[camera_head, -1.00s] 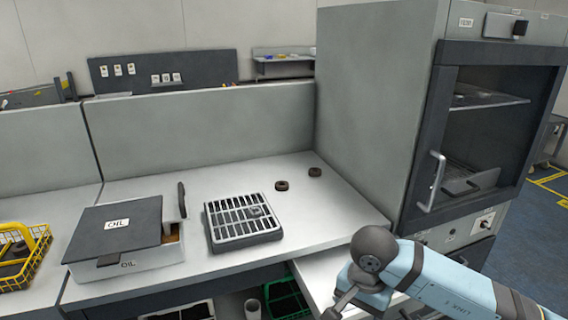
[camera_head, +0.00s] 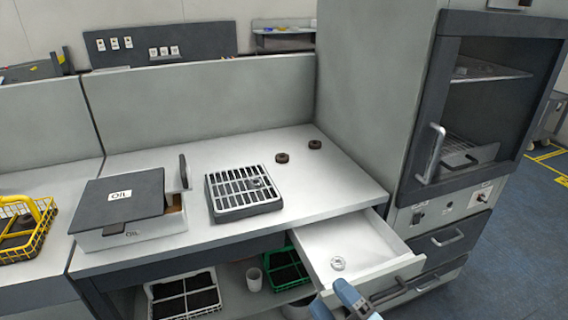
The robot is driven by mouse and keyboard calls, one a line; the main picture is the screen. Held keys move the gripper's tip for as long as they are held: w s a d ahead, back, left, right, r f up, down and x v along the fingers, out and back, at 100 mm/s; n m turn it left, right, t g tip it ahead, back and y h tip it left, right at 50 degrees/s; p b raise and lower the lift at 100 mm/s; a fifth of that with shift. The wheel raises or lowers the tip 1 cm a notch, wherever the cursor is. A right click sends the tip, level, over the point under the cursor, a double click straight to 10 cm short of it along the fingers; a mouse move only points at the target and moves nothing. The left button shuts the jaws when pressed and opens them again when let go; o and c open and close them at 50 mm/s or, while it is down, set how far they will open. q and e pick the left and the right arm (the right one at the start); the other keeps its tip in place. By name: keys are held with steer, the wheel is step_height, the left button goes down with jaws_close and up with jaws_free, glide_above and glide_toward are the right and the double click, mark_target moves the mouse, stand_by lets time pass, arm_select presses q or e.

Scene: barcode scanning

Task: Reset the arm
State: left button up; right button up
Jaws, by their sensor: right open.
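My right gripper (camera_head: 330,292) shows at the bottom edge, just in front of the open drawer (camera_head: 345,240). Two blue parts of it are visible, standing apart with nothing between them, so it is open and empty. The rest of my right arm is cut off by the bottom edge. A small round metallic part (camera_head: 337,263) lies in the white drawer, beyond the gripper. My left gripper is out of view.
A black-lidded OIL box (camera_head: 118,200) and a slatted grey tray (camera_head: 243,192) stand on the bench. Two dark rings (camera_head: 282,158) lie behind. A yellow basket (camera_head: 28,228) is at left. The oven cabinet (camera_head: 375,100) rises at right. A green crate (camera_head: 287,270) sits below.

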steer(key=s+d+f+m+g+h, duration=0.3)
steer(key=s+d+f+m+h, duration=0.2)
steer(key=f+m, duration=0.45)
steer(key=s+d+f+m+g+h, duration=0.3)
steer(key=s+d+f+m+h, duration=0.25)
steer(key=f+m, duration=0.35)
arm_select(q)
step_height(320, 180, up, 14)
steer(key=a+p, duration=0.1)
steer(key=p, duration=1.7)
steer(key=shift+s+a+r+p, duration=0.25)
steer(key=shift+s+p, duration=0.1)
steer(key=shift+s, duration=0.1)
arm_select(e)
step_height(320, 180, up, 13)
steer(key=s+n, duration=0.1)
steer(key=s, duration=0.1)
steer(key=shift+d+y, duration=0.25)
steer(key=shift+y, duration=0.1)
